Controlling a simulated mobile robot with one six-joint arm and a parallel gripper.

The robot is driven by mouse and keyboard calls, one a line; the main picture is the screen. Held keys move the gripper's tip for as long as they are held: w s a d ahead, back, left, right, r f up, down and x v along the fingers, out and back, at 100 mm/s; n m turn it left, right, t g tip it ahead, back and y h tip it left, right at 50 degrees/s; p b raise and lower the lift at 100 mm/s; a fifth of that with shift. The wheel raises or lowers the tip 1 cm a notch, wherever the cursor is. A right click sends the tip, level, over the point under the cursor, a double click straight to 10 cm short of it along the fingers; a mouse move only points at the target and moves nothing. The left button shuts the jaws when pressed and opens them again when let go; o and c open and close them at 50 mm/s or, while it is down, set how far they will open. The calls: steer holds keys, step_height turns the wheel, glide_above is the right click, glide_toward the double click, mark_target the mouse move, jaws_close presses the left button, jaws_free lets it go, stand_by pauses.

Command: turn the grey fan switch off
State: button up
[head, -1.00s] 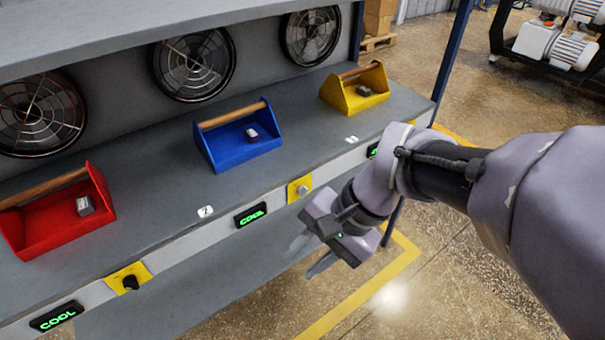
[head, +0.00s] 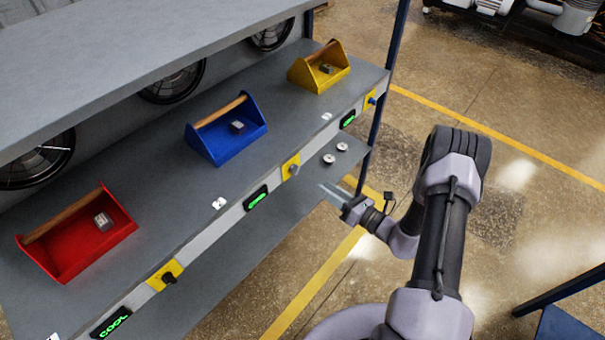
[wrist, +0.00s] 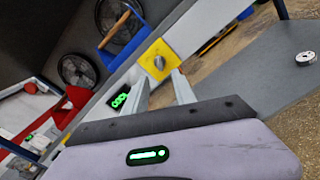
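The grey fan switch (head: 292,168) is a grey knob on a yellow plate on the shelf's front rail, below and to the right of the blue toolbox. In the wrist view the grey knob (wrist: 159,63) shows just beyond the fingertips, roughly between them. My gripper (head: 332,192) is in front of the shelf, to the right of and lower than the knob in the head view. In the wrist view my gripper (wrist: 161,80) has its two fingers apart with nothing between them. No contact with the knob shows.
A black knob (head: 169,277) and a blue knob (head: 371,101) sit on the same rail. Green-lit displays (head: 256,198) lie between them. Red (head: 62,262), blue (head: 205,142) and yellow (head: 302,75) toolboxes stand on the shelf. Small discs (head: 329,158) lie on the lower shelf.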

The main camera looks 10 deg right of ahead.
mark_target(298, 171)
steer(key=b+x, duration=0.1)
steer(key=x, duration=0.8)
steer(key=shift+w+a, duration=0.25)
steer(key=shift+a, duration=0.05)
jaws_close()
